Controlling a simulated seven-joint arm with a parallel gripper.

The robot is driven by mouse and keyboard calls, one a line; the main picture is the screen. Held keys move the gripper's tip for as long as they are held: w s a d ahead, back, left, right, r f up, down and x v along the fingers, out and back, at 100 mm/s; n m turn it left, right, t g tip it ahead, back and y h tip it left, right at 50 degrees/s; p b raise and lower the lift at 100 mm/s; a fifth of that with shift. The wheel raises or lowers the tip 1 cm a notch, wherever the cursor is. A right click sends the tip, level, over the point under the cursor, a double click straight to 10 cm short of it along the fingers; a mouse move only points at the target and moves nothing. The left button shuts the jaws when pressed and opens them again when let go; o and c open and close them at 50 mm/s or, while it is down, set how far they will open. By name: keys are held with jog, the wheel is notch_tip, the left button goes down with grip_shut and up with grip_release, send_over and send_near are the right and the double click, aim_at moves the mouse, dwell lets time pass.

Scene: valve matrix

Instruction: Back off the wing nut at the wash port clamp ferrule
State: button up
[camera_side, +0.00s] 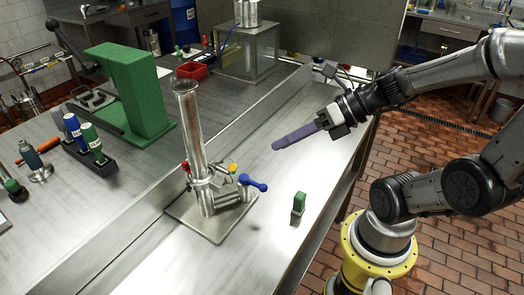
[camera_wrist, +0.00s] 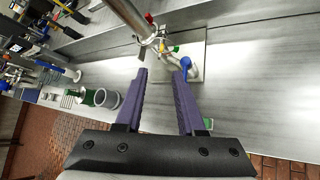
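A tall steel column (camera_side: 190,120) stands upright on a square base plate (camera_side: 222,231). Near its foot is a cluster of small ports with a red part (camera_side: 186,167), a yellow part (camera_side: 233,168) and a blue handle (camera_side: 253,183). In the wrist view the cluster shows the red part (camera_wrist: 149,18), yellow part (camera_wrist: 162,46), a green part (camera_wrist: 176,48) and the blue handle (camera_wrist: 186,65). I cannot tell which piece is the wash port wing nut. My gripper (camera_side: 275,145), with purple fingers, is above and right of the cluster, apart from it. In the wrist view its fingers (camera_wrist: 163,74) are open and empty.
A small green-topped block (camera_side: 298,205) stands on the bench right of the plate. A large green stand (camera_side: 135,90), a dark rack of bottles (camera_side: 90,155) and a red bin (camera_side: 192,70) are farther left. The bench right of the column is mostly clear.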

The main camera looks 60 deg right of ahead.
aim_at(232, 167)
jog(key=w+d+r+n+g+y, duration=0.1)
jog(key=w+r+n+g, duration=0.15)
jog(key=n, duration=0.95)
jog(key=w+d+r+n+g, duration=0.1)
jog(key=w+n+g, duration=0.15)
jog(key=n, duration=0.95)
jog(key=w+d+r+n+g+y, duration=0.1)
jog(key=w+d+r+n+g, duration=0.15)
jog(key=n, duration=0.95)
jog(key=shift+n+g, duration=0.9)
jog(key=shift+g, duration=0.05)
jog(key=w+x, duration=0.1)
jog(key=x, duration=0.5)
jog(key=w+x, duration=0.1)
jog(key=x, duration=0.4)
jog(key=w+x, duration=0.1)
jog(key=x, duration=0.5)
jog(key=shift+d+f, duration=0.1)
jog(key=shift+f, duration=0.35)
grip_shut()
